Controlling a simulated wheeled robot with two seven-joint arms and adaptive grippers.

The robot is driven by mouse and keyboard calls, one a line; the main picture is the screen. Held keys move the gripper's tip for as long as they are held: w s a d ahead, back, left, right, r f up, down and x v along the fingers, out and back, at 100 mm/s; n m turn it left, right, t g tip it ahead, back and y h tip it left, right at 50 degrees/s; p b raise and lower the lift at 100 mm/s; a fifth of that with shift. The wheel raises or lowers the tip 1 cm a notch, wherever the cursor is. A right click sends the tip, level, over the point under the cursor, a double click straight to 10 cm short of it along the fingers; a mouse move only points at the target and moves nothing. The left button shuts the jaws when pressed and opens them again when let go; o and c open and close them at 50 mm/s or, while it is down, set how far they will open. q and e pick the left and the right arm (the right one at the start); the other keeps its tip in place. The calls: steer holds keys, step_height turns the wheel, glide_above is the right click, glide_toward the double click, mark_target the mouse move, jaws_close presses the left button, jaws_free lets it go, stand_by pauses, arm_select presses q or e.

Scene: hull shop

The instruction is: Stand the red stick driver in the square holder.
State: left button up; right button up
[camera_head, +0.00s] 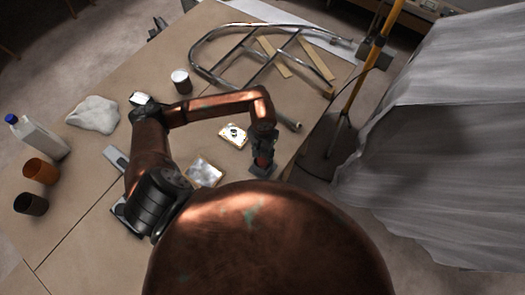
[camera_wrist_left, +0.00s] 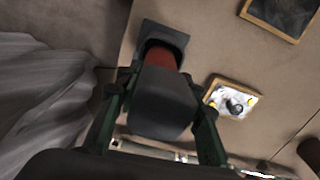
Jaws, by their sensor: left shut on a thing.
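The red stick driver (camera_wrist_left: 163,55) has a red shaft and a thick dark handle. It also shows as a small red patch in the head view (camera_head: 263,159). My left gripper (camera_wrist_left: 160,110) is shut on its dark handle, one green finger on each side. The square holder (camera_wrist_left: 178,32) is a dark square block near the table edge, also seen in the head view (camera_head: 262,173). The driver's red end overlaps the holder's opening in the wrist view; how deep it sits is hidden. My right gripper is in neither view.
A small wood-rimmed tray (camera_head: 232,135) lies close to the gripper, another shiny tray (camera_head: 205,172) further left. A bent metal tube frame (camera_head: 245,52) lies at the back.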

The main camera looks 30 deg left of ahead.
arm_select(q)
steer(key=shift+f+b, duration=0.25)
steer(key=shift+b, duration=0.1)
steer(key=o, duration=1.2)
steer(key=shift+r, duration=0.1)
steer(key=shift+c, duration=0.2)
steer(key=shift+r+p, duration=0.3)
steer(key=shift+r, duration=0.05)
step_height(320, 180, up, 12)
steer(key=shift+f+b, duration=0.25)
steer(key=shift+b, duration=0.95)
